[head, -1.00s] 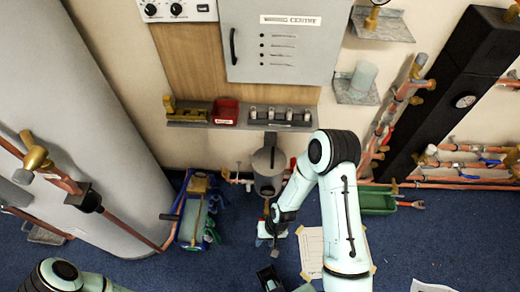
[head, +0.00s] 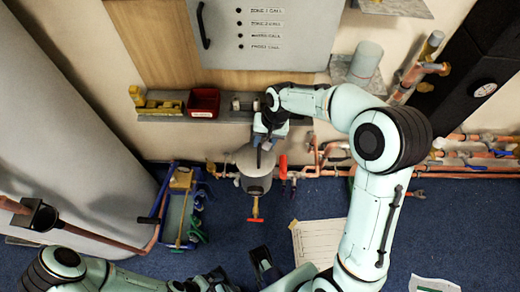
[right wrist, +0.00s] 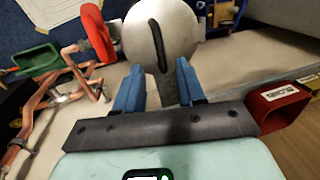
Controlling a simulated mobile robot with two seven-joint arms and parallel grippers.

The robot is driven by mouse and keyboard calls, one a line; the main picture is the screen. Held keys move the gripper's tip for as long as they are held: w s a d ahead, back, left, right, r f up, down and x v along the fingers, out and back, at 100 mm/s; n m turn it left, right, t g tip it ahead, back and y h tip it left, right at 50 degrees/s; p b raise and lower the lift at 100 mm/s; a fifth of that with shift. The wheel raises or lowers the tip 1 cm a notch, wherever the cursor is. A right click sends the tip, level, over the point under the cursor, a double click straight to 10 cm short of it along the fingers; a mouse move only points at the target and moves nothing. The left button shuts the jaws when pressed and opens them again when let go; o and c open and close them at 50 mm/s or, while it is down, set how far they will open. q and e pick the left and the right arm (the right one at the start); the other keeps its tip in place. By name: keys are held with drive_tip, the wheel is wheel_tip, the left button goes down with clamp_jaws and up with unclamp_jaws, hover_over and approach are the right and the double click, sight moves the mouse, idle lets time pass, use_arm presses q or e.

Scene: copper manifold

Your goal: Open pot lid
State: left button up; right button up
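The grey pot (head: 256,184) stands low near the wall in the head view, with a light grey round lid (head: 247,160) on top. In the right wrist view the lid (right wrist: 178,28) is a grey disc with a dark, narrow bar handle (right wrist: 157,45). My right gripper (head: 264,146) is at the wall side of the lid in the head view and partly covers it. In the right wrist view my right gripper (right wrist: 160,68) has its blue fingers apart, near the lower end of the handle, with nothing clamped. My left gripper (head: 262,264) is low in the head view, its fingers unclear.
A wall shelf (head: 160,117) with a red bin (head: 204,102) is close behind my right gripper. A blue crate (head: 176,215) stands left of the pot. Copper pipes (head: 330,165) and a red valve handle (head: 283,167) are to its right.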

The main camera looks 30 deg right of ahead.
sight(259, 153)
drive_tip(key=f, duration=0.4)
drive_tip(key=a+f, duration=0.1)
drive_tip(key=f, duration=0.1)
drive_tip(key=shift+w+b, duration=0.3)
drive_tip(key=shift+w, duration=0.05)
clamp_jaws()
